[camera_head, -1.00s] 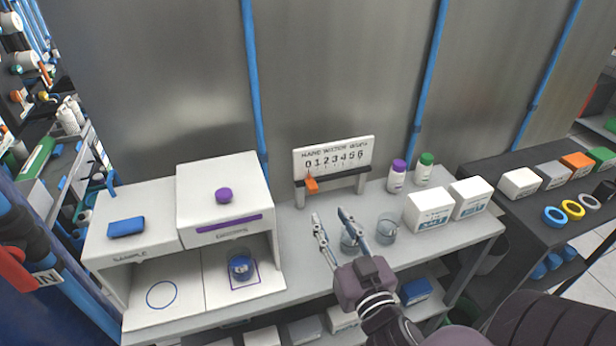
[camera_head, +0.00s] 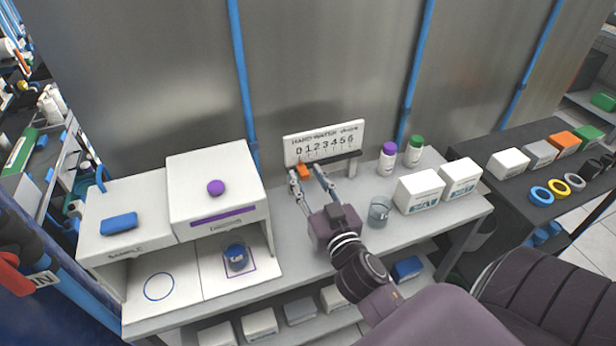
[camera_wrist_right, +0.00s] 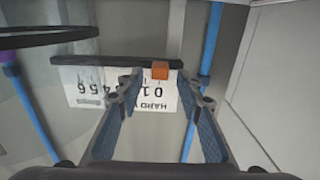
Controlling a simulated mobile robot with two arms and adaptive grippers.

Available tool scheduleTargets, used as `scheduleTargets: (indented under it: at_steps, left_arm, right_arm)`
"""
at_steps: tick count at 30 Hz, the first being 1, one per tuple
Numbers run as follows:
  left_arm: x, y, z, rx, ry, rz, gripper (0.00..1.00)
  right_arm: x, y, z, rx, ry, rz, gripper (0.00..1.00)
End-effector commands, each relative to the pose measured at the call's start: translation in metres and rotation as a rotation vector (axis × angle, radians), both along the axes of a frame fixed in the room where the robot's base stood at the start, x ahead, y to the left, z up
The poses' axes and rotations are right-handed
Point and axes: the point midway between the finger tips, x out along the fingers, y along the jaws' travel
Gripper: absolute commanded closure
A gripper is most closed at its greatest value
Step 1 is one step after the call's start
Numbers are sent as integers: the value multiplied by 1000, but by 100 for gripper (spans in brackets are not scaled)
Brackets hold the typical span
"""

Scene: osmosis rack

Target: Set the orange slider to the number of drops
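The orange slider (camera_head: 303,172) sits at the left end of the rail under the white scale board (camera_head: 324,141), near the 0 of its 0 to 6 row. My right gripper (camera_head: 308,178) is open, with its fingertips close to the slider. The right wrist view shows the slider (camera_wrist_right: 160,70) in the gap between the spread fingers (camera_wrist_right: 160,95), just ahead of the tips. I cannot tell whether a finger touches it. My left gripper does not show.
A glass beaker (camera_head: 379,211) stands right of my right gripper. Purple-capped (camera_head: 387,160) and green-capped (camera_head: 413,152) bottles and white boxes (camera_head: 419,192) are farther right. A white cabinet (camera_head: 212,165) stands left, with a beaker of blue liquid (camera_head: 236,257) in its bay.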

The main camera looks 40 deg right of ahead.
Motion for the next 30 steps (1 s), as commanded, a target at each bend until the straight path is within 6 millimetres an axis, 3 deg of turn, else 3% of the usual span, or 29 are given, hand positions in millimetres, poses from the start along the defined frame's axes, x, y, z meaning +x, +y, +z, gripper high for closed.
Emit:
scheduleTargets:
  at_steps: [6, 15, 25, 30]
  left_arm:
    - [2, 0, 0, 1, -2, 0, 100]
    - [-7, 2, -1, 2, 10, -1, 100]
    - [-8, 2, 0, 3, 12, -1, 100]
    - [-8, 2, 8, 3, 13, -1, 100]
  right_arm:
    - [0, 0, 0, 0, 0, 0, 68]
    - [0, 0, 0, 0, 0, 0, 100]
    - [-1, -1, 0, 0, 1, 0, 100]
    - [-7, -27, 0, -2, 6, -3, 100]
